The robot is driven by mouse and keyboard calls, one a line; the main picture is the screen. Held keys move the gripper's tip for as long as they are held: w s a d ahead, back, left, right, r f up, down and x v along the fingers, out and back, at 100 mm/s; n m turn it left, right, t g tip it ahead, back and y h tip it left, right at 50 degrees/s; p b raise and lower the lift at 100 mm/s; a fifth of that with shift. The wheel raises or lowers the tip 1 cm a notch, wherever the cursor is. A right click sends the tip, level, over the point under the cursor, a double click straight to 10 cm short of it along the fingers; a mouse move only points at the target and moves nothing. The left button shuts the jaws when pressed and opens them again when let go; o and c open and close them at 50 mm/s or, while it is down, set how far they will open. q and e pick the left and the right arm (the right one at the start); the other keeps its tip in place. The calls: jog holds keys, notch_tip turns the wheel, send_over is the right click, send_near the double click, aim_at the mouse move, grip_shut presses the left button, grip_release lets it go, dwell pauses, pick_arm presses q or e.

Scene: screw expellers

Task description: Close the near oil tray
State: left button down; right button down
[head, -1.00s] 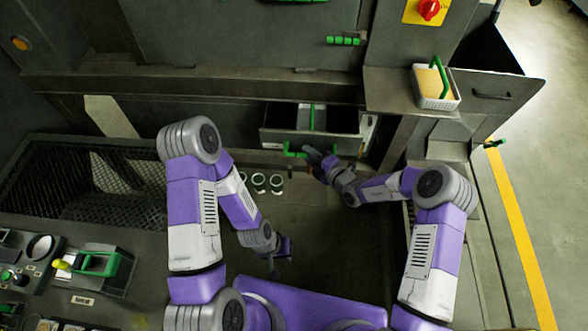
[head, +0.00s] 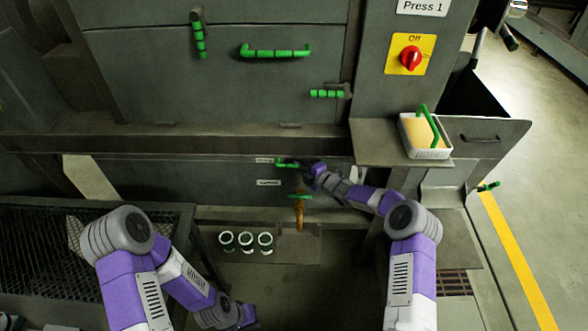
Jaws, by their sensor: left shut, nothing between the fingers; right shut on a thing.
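The near oil tray's front (head: 235,175) is a grey panel low on the press, and it looks flush or nearly flush with the panels around it. Its inside is not visible. The tray's green handle (head: 286,163) sits near the panel's upper edge. My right gripper (head: 305,169) is shut on this handle, with its fingers partly hidden by the wrist. My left gripper (head: 243,320) is low in the view, away from the tray. It is shut and empty.
A green-handled valve on an orange pipe (head: 299,212) stands just below the tray front. Several white-rimmed cups (head: 246,240) are lower left of it. A white box with a green handle (head: 426,138) sits on the ledge at right. A mesh-covered bin (head: 60,250) is at left.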

jog(key=shift+w+d+r, duration=0.2)
jog(key=shift+r, duration=0.05)
jog(key=c, duration=1.2)
grip_release()
jog(key=shift+c, duration=0.2)
jog(key=shift+o, duration=0.7)
jog(key=shift+w+a+f, duration=0.1)
jog(key=shift+w+f, duration=0.05)
jog(key=shift+f, duration=0.05)
jog(key=p+v, duration=0.2)
jog(key=v, duration=0.5)
jog(key=shift+s, duration=0.35)
jog(key=shift+r, duration=0.1)
